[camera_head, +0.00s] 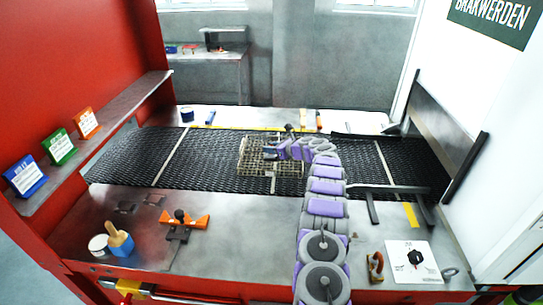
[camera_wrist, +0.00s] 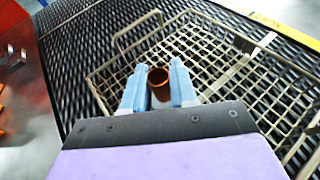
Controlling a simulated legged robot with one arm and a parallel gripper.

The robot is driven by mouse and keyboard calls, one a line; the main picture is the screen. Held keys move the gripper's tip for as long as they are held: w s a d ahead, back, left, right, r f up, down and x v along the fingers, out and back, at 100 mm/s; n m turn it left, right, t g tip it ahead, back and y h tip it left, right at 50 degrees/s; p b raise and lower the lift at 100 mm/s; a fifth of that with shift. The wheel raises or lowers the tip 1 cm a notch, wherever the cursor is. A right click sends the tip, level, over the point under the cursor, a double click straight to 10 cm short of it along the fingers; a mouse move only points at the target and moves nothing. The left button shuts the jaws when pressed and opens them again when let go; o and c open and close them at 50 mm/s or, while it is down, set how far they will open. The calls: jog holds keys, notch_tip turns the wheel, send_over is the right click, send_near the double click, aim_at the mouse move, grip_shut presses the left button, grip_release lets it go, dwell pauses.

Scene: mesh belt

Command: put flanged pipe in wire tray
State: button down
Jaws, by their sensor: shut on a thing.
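The wire tray (camera_head: 250,170) is a tan mesh basket on the black belt in the head view. Its grid floor and bent-wire handle fill much of the wrist view (camera_wrist: 225,62). The flanged pipe (camera_wrist: 158,77) shows in the wrist view as a copper-brown tube with its round open end up. My gripper (camera_wrist: 154,84), with two light-blue fingers, is shut on the pipe, one finger on each side. In the head view my gripper (camera_head: 272,152) is over the tray. The pipe's lower part is hidden, so I cannot tell whether it touches the tray floor.
The black mesh belt (camera_head: 215,165) runs across the bench. An orange clamp-like tool (camera_head: 183,221) and a brush in a cup (camera_head: 120,240) are at front left. A printed sheet (camera_head: 412,262) lies at front right. Dark metal bars (camera_head: 372,208) lie right of my arm.

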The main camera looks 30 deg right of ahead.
jog(key=shift+f, duration=0.1)
notch_tip(320, 180, down, 3)
jog(key=shift+d+f+b, duration=0.1)
jog(key=shift+f+b, duration=0.1)
jog(key=shift+b, duration=0.2)
jog(key=shift+r, duration=0.1)
jog(key=c, duration=0.9)
grip_release()
